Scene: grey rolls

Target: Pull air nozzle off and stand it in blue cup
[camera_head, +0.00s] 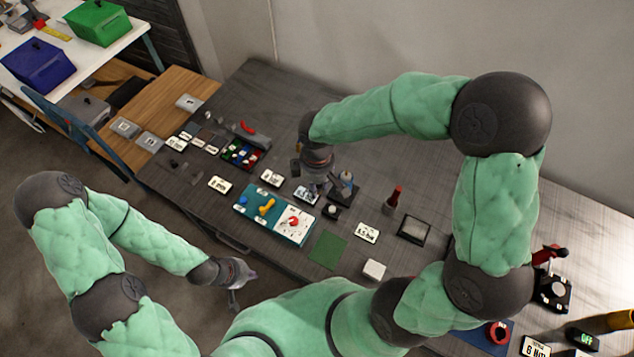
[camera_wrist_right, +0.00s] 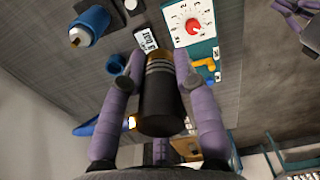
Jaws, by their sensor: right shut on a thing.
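My right gripper (camera_head: 313,190) is over the middle of the dark table. In the right wrist view its purple fingers (camera_wrist_right: 155,70) are shut on a dark cylinder with pale bands and brass-coloured parts, which looks like the air nozzle (camera_wrist_right: 160,105). I cannot tell whether the nozzle is still joined to anything. A small round blue thing, perhaps the blue cup (camera_wrist_right: 116,64), is beside one finger and partly hidden by it. My left gripper (camera_head: 236,284) is open and empty, away from the table's front edge.
A blue bottle-like thing with a pale tip (camera_wrist_right: 88,27) stands near the gripper; it seems to be on a black base in the head view (camera_head: 346,183). A teal panel with a red dial (camera_head: 292,221) lies in front. A red-topped bottle (camera_head: 394,199) and black tray (camera_head: 414,229) are right.

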